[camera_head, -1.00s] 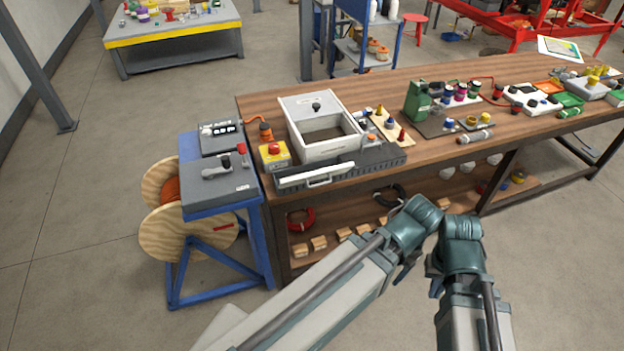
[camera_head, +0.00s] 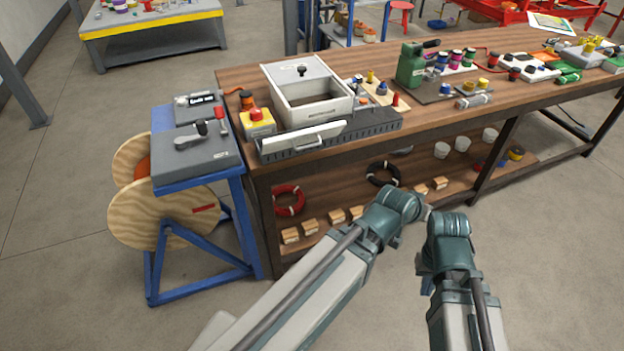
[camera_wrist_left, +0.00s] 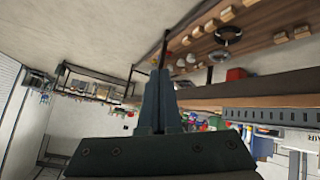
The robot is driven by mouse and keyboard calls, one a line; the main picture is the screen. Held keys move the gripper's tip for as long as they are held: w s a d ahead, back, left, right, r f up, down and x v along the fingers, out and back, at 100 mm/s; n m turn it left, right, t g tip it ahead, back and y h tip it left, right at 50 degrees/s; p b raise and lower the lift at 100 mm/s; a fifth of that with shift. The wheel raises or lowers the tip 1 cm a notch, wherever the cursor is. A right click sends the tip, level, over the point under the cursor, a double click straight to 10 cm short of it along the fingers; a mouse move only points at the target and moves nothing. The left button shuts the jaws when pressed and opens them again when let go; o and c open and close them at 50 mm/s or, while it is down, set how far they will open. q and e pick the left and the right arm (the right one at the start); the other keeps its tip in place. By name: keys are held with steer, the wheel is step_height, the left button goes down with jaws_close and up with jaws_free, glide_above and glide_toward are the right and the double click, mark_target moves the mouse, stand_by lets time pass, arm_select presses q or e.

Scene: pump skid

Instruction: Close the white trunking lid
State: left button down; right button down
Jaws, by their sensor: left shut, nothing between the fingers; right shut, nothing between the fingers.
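The white trunking lid (camera_head: 303,139) is a long narrow strip with a bar handle on its face. It stands tilted up along the front of the grey slotted trunking (camera_head: 372,126) at the bench's front edge, so the trunking's top shows open. The slotted trunking also shows in the left wrist view (camera_wrist_left: 272,116). My left gripper (camera_wrist_left: 160,78) is shut and empty in the left wrist view, in front of the bench and apart from the lid. My right gripper (camera_head: 426,285) is small and partly hidden by its arm in the head view, low in front of the bench, shut and empty.
A white open box (camera_head: 318,108) stands right behind the trunking. A yellow box with a red button (camera_head: 257,121) is at its left end. A blue stand (camera_head: 200,172) with a cable reel (camera_head: 165,214) stands left of the bench. The floor before the bench is clear.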

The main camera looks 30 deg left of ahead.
arm_select(q)
steer(key=w+a+f+n+t+y+b, duration=0.25)
steer(key=w+a+n+t+b, duration=0.7)
steer(key=b, duration=0.95)
steer(key=s+a+f+n+y+b, duration=0.3)
steer(key=s+a+n+y+b, duration=0.3)
steer(key=a+n+y+b, duration=0.35)
steer(key=s+a+f+n+y+b, duration=0.3)
steer(key=s+a+n+y+b, duration=0.4)
steer(key=n+y, duration=0.4)
steer(key=w+a+r+m+g+y+p, duration=0.1)
steer(key=w+a+r+p, duration=0.6)
steer(key=a+r+p, duration=0.1)
steer(key=shift+r+p, duration=0.65)
steer(key=shift+r, duration=0.35)
